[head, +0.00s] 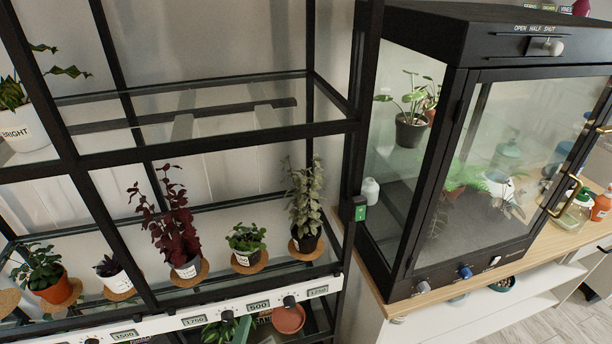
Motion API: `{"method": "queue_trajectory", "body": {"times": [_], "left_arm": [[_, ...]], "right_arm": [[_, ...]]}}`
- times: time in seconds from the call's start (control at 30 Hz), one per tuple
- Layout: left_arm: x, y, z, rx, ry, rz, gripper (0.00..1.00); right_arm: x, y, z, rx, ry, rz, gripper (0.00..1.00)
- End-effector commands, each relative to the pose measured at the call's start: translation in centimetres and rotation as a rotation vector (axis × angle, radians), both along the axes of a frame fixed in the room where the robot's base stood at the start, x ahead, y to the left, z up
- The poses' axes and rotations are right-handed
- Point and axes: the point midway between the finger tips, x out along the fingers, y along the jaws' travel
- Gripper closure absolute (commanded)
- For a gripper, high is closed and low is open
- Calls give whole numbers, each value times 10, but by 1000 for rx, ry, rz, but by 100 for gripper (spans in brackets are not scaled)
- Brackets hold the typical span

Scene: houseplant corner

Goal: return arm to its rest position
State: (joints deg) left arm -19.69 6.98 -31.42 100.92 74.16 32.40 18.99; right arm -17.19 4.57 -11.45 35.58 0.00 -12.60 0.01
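Neither of my grippers nor my arms shows in the head view, so their pose and whether they hold anything cannot be seen. The view looks down on a black plant rack (205,152) with glass shelves at the left. A black glass-fronted cabinet (455,60) stands on a wooden counter at the right.
Several potted plants, among them a dark red one (172,225), stand on cork coasters on the middle shelf. The upper shelf (190,105) has a bare stretch. Bottles, one orange (601,205), stand on the counter right of the cabinet. Floor (570,325) shows at lower right.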

Motion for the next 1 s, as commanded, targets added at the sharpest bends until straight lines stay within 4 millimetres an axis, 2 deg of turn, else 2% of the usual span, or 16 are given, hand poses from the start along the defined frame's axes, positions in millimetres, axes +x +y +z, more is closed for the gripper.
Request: {"method": "queue_trajectory", "body": {"times": [0.03, 0.17, 0.27, 0.3, 0.37, 0.4, 0.47, 0.5, 0.6, 0.7, 0.77, 0.8, 1.0], "left_arm": [[-5, -2, -27, 161, 10, -70, 12], [-28, -5, -101, 587, 56, -298, 12], [-63, 5, -176, 922, 131, -530, 12], [-82, 13, -207, 1046, 168, -634, 12], [-113, 28, -250, 1211, 229, -797, 12], [-137, 40, -277, 1306, 270, -905, 12], [-174, 60, -312, 1426, 333, -1073, 12], [-199, 74, -331, 1488, 375, -1179, 12], [-258, 108, -367, 1592, 467, -1422, 12], [-305, 135, -386, 1629, 542, -1591, 12], [-325, 145, -393, 1630, 578, -1650, 12], [-333, 149, -396, 1628, 593, -1668, 12], [-333, 149, -396, 1628, 593, -1668, 12]], "right_arm": [[-2, 0, -2, 0, 3, 0, 3], [-2, 0, -6, 0, 4, 0, 3], [-3, 0, -10, 0, 6, 0, 3], [-3, 0, -11, 0, 6, 0, 3], [-3, 0, -14, 0, 7, 0, 3], [-4, 0, -16, -1, 8, 0, 3], [-4, 0, -18, 0, 9, 0, 3], [-4, 0, -20, 0, 9, 0, 3], [-5, 0, -24, -1, 11, 0, 3], [-5, 0, -28, 0, 13, 0, 3], [-6, 0, -30, 0, 14, 0, 3], [-6, 0, -31, 0, 14, 0, 3], [-6, 0, -31, 0, 14, 0, 3]]}}
